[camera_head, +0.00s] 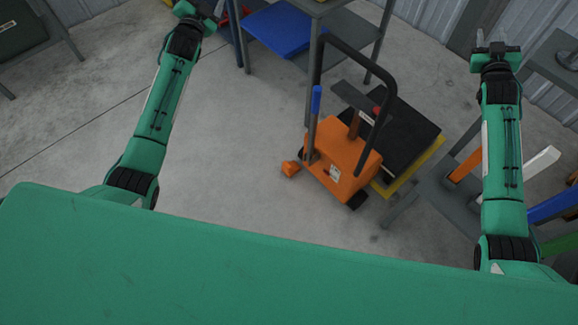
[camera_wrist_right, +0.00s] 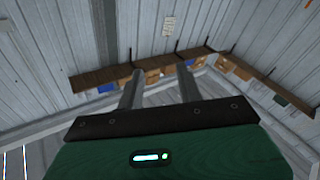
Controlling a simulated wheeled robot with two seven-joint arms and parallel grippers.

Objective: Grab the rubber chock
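A small orange block (camera_head: 290,168), which looks like the chock, lies on the concrete floor beside the orange wheeled machine (camera_head: 342,158), to its left. Its material is too small to tell. My right gripper (camera_head: 496,47) is raised at the upper right, far from the block. In the right wrist view its two fingers (camera_wrist_right: 160,72) stand apart with nothing between them. My left gripper (camera_head: 196,12) is at the top edge, also far from the block. Its fingers are too small and partly cut off to read.
The machine has a tall black handle (camera_head: 316,70) and stands by a black-topped platform (camera_head: 400,135) with a yellow edge. A grey table frame (camera_head: 375,45) is behind it. A rack with coloured bars (camera_head: 540,163) stands at the right. Floor left of the block is clear.

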